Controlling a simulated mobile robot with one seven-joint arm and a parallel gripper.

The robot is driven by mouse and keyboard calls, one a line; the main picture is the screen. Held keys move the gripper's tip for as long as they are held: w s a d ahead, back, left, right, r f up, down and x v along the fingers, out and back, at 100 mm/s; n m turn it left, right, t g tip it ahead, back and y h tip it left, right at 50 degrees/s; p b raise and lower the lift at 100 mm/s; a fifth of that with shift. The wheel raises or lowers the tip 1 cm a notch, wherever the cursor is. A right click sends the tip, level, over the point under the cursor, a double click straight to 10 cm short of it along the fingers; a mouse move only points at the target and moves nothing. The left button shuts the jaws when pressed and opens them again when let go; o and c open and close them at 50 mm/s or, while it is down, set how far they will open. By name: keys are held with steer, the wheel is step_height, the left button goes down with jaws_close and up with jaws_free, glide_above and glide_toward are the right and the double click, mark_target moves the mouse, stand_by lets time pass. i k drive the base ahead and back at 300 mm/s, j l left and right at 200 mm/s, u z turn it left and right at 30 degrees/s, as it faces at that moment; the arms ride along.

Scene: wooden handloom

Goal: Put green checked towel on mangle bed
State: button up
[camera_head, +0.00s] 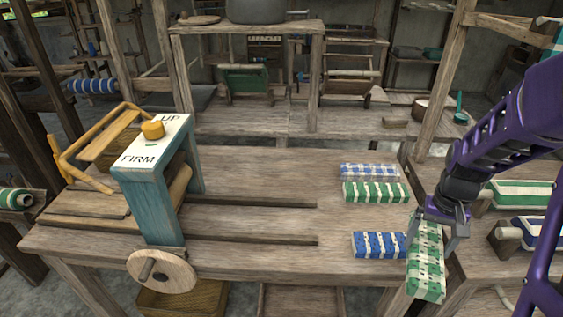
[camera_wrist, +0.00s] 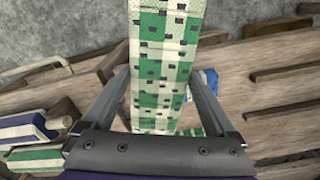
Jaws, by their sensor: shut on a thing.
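The green checked towel (camera_head: 426,268) is a long flat bundle in green and white with small dark marks. My gripper (camera_head: 438,226) is shut on it near the table's front right edge, and the towel's near end reaches past that edge. In the wrist view the towel (camera_wrist: 160,95) lies between the two fingers. The mangle (camera_head: 152,205) is a blue frame at the left with a white top marked UP and FIRM, a yellow knob and a wooden handwheel (camera_head: 162,271). The wooden bed (camera_head: 250,220) with two dark rails runs right from it. Whether the towel touches the table is unclear.
A blue checked towel (camera_head: 378,245) lies just left of my gripper. A green patterned towel (camera_head: 376,192) and a blue-white one (camera_head: 369,171) lie farther back. More rolled cloths (camera_head: 525,193) are on a rack at the right. The tabletop between mangle and towels is clear.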

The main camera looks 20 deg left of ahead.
mark_target(96, 203)
steer(key=k+j, duration=0.2)
steer(key=j, duration=0.2)
steer(key=k+j+z, duration=0.1)
steer(key=j, duration=0.3)
steer(key=k+j+z, duration=0.1)
steer(key=k+j, duration=0.3)
steer(key=j, duration=0.3)
steer(key=k+j+z, duration=0.1)
steer(key=j, duration=0.35)
steer(key=k+j, duration=0.15)
steer(key=j, duration=0.25)
steer(key=k+j, duration=0.15)
steer(key=j, duration=0.3)
steer(key=k+j+z, duration=0.1)
steer(key=j, duration=0.65)
steer(key=k+j, duration=0.15)
steer(key=j, duration=0.2)
steer(key=i+j, duration=0.15)
steer(key=i, duration=0.35)
steer(key=z, duration=0.05)
